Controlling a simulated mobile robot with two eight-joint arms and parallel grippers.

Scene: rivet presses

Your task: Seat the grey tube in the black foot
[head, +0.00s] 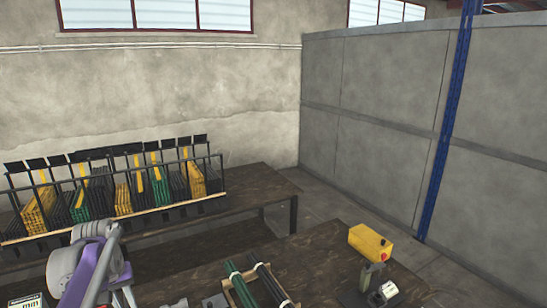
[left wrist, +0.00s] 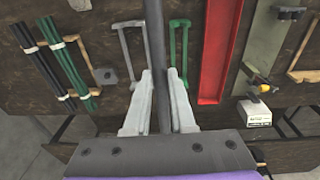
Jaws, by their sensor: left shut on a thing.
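In the left wrist view my left gripper (left wrist: 160,75) is shut on the grey tube (left wrist: 154,35). The tube runs between the two pale fingers and on up out of the top of the picture; its lower end is hidden by the gripper. A small dark grey block with a raised middle (left wrist: 106,76) lies on the table left of the fingers, apart from the tube. I cannot tell whether it is the black foot. In the head view only my left arm shows at the bottom left, not the tube. My right gripper is not in view.
A wooden rack (left wrist: 75,38) holds green and black tubes. Grey (left wrist: 122,45) and green (left wrist: 174,50) handle-shaped frames and a red channel (left wrist: 221,50) lie on the dark table. A long black rack (head: 150,206) fills the back table.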

